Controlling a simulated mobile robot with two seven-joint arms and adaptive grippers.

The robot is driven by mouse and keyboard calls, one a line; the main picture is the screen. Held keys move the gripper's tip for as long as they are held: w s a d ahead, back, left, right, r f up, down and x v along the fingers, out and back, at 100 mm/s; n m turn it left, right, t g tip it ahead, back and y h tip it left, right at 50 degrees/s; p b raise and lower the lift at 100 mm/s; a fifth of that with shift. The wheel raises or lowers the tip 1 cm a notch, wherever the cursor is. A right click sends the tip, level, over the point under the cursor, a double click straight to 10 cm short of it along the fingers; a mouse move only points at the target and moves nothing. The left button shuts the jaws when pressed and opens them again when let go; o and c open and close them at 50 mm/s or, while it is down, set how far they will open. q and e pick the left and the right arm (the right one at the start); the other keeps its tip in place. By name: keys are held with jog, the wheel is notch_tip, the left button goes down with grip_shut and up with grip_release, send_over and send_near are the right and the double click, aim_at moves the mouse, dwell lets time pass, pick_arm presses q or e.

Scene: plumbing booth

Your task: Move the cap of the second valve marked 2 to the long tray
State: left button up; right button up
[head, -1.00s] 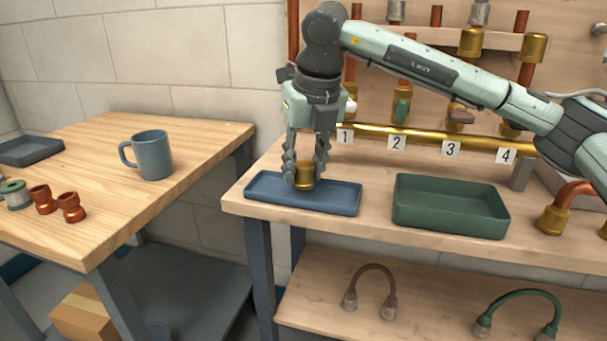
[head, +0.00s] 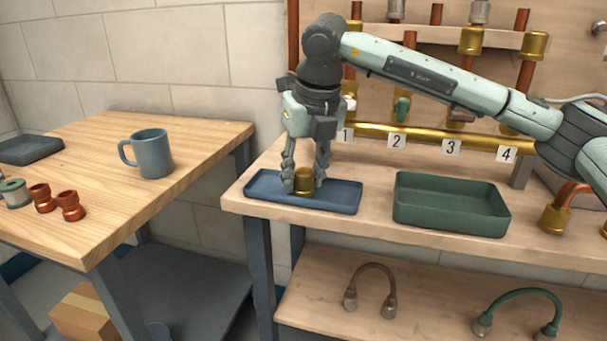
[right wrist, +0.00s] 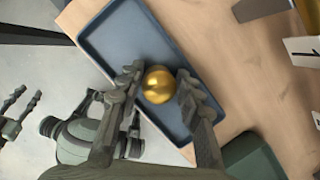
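The brass cap (head: 304,182) stands in the long blue tray (head: 343,197) and also shows in the right wrist view (right wrist: 158,86). My right gripper (head: 304,172) is low over the tray with its fingers on either side of the cap. In the right wrist view, narrow gaps show between the fingers and the cap, so the gripper looks open around it. Valve 2, with a green handle (head: 402,109), stands behind the label 2 (head: 397,141); its pipe above shows bare copper. My left gripper (right wrist: 22,110) shows at the left of the right wrist view, fingers apart and empty.
A deeper green tray (head: 450,222) is right of the blue tray. Brass caps sit on the pipes above 3 (head: 471,41) and 4 (head: 535,46). A mug (head: 153,154) and copper fittings (head: 70,207) stand on the left table. Bench wood between the trays is clear.

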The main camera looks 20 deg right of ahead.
dwell(0.3)
jog(key=shift+r, duration=0.4)
pick_arm(q)
jog(key=s+a+g, duration=0.1)
jog(key=s+a+f+g, duration=0.1)
jog(key=s, duration=0.1)
jog(key=shift+s+a+n+y+p, duration=0.2)
jog(key=shift+n+y+p, duration=0.1)
jog(key=shift+y+p, duration=0.1)
pick_arm(e)
jog(key=v, duration=1.1)
jog(key=shift+r, duration=0.25)
jog(key=shift+s+f, duration=0.1)
jog(key=shift+s, duration=0.05)
